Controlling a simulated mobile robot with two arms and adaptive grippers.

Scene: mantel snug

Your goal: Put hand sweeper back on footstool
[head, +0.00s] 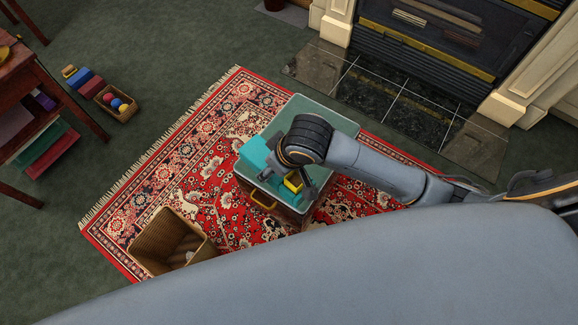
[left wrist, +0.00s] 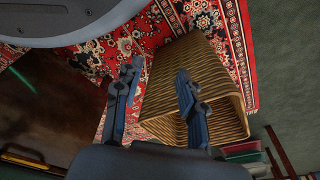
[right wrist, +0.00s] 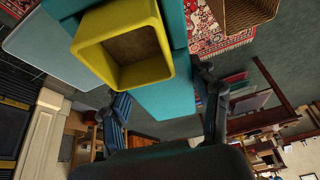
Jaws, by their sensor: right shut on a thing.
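The footstool (head: 302,108) stands on the red rug, with a pale grey-green top and a yellow handle on its side. Its top also shows in the right wrist view (right wrist: 38,48). The hand sweeper (head: 256,154) is teal with a hollow yellow part (right wrist: 160,72). It is over the near left part of the footstool's top; I cannot tell whether it touches. My right gripper (right wrist: 165,105) is shut on the sweeper, one finger on each side of its teal body. My left gripper (left wrist: 155,85) is open and empty, its fingers apart near a wicker basket; the head view does not show it.
The wicker basket (head: 158,236) stands at the rug's near left corner. A small basket of balls (head: 118,103) and coloured blocks (head: 84,79) lie on the carpet at left, beside a wooden table (head: 22,78). A fireplace (head: 440,38) with a tiled hearth is behind.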

